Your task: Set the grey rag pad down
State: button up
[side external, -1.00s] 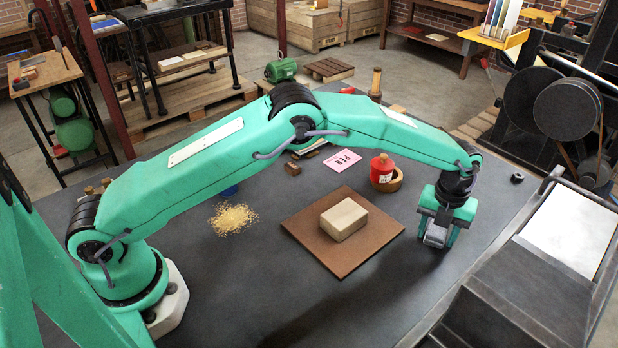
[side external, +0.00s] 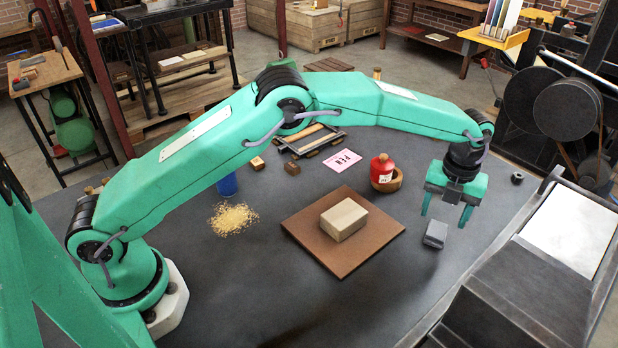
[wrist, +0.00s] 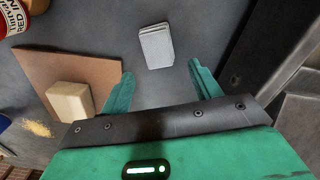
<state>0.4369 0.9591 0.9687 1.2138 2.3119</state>
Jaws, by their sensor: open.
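The grey rag pad (side external: 435,234) is a small grey block on the dark table, right of the brown board. It also shows in the wrist view (wrist: 156,47), beyond and between my fingertips and apart from them. My gripper (side external: 446,221) is open and empty, with its two green fingers spread above the pad. In the wrist view my gripper (wrist: 162,85) has clear space between its fingers.
A brown board (side external: 318,252) with a pale block (side external: 344,219) lies left of the pad. A dark press bed (side external: 500,300) borders the right. Open table lies in front of the pad.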

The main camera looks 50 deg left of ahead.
aim_at(437, 232)
notch_tip(437, 232, up, 6)
jog(key=shift+f, duration=0.1)
dwell(0.8)
jog(key=s+a+r+n+t, duration=0.3)
jog(key=s+a+r+n, duration=1)
jog(key=a+r+n, duration=0.35)
jog(key=s+a+f+n+t, duration=0.1)
jog(key=s+a+n, duration=0.4)
jog(key=s, duration=0.5)
jog(key=s+a+f+n+t, duration=0.1)
jog(key=s+a+f+n, duration=0.2)
jog(key=s+n, duration=0.7)
jog(key=shift+s+a+f+t, duration=0.15)
jog(key=shift+s+a+t, duration=0.15)
jog(key=shift+s+a, duration=0.45)
